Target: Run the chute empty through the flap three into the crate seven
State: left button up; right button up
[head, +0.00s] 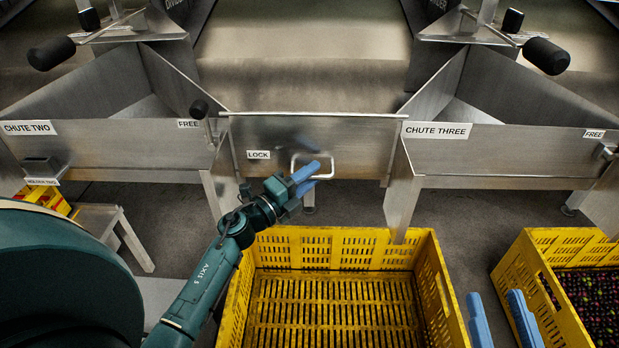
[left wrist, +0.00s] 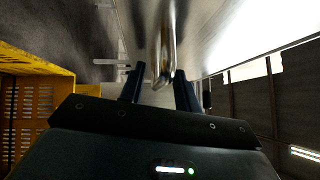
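A grey metal flap panel (head: 340,143) with a U-shaped handle (head: 318,164) hangs between the signs chute two and chute three; no number shows on the panel itself. My left gripper (head: 312,178) is at this handle. In the left wrist view the handle (left wrist: 164,60) stands between its two spread fingers, with gaps beside it. Below the flap stands an empty yellow crate (head: 345,247); no number on it is readable. The metal surface behind the flap (head: 305,85) looks bare. My right gripper (head: 497,297) is low at the right, fingers apart, nothing between them.
A second yellow crate (head: 527,258) with dark olives (head: 590,300) stands at the right. Metal legs (head: 402,200) stand behind the empty crate. A small stand (head: 110,225) is at the left.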

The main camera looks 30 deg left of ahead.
pick_arm(q)
jog(key=shift+w, duration=0.1)
jog(key=shift+c, duration=0.4)
grip_shut()
